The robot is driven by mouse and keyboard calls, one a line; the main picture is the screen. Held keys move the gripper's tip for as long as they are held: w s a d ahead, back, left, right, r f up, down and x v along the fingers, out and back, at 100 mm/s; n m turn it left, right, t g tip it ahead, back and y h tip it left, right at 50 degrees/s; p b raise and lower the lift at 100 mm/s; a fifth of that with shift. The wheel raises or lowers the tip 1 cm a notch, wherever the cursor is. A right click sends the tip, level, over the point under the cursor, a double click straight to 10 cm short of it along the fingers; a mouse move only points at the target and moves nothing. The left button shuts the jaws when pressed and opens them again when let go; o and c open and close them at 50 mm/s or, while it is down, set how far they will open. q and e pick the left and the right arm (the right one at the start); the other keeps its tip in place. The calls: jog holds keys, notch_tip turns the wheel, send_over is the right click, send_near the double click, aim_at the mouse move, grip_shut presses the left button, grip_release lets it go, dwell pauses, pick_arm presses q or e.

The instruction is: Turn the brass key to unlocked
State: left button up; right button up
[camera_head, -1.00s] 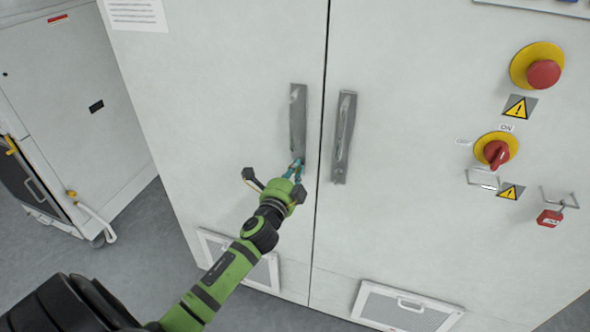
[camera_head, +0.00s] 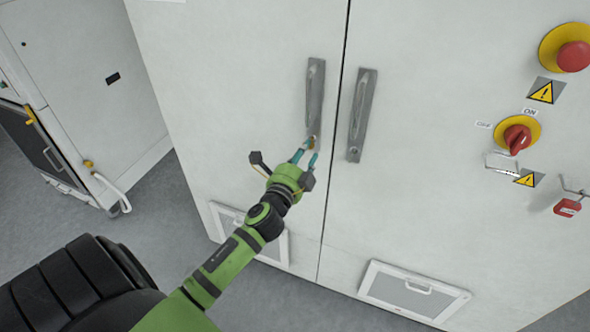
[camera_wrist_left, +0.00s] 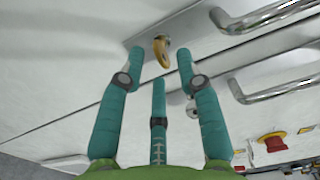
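The brass key (camera_wrist_left: 160,50) sits in the lower end of the left door's grey handle plate (camera_wrist_left: 190,26). In the head view the key (camera_head: 312,142) is a tiny brass spot at the bottom of the left handle (camera_head: 315,95). My left gripper (camera_head: 306,153) has teal fingers and is open just below it. In the left wrist view the gripper's (camera_wrist_left: 161,55) two upper fingertips stand either side of the key, with a third finger below. I see no clear contact. The key's lock position cannot be told. My right gripper is out of view.
The right door handle (camera_head: 361,115) is close on the right. A red-and-yellow rotary switch (camera_head: 515,135), an emergency button (camera_head: 572,56) and a red padlock (camera_head: 567,207) are farther right. A vent (camera_head: 412,290) is low on the cabinet. Another cabinet (camera_head: 90,80) stands left.

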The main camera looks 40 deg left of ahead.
pick_arm(q)
jog(key=v, duration=0.8)
jog(key=shift+s, duration=0.3)
jog(key=shift+d, duration=0.1)
jog(key=s+d+f+n+g+h, duration=0.1)
jog(key=s+d+f+n+g, duration=0.2)
jog(key=f, duration=0.9)
jog(key=s+d+f+n+g+h, duration=0.1)
jog(key=s+f+n+g, duration=0.3)
jog(key=f, duration=0.8)
jog(key=s+d+f+g+h, duration=0.15)
jog(key=s+f, duration=0.35)
jog(key=f, duration=0.7)
jog(key=s+d+f+n+g, duration=0.1)
jog(key=s+f+n+g, duration=0.1)
jog(key=s+f, duration=0.3)
jog(key=s+d+f+n+g, duration=0.2)
jog(key=s+f, duration=0.3)
jog(key=s, duration=0.7)
jog(key=s+d+f+n+g, duration=0.1)
jog(key=s+f+g, duration=0.3)
jog(key=s, duration=0.5)
jog(key=shift+s+d+f+n+b, duration=0.3)
jog(key=shift+f+n, duration=0.2)
jog(key=shift+f, duration=0.5)
jog(key=shift+h, duration=0.25)
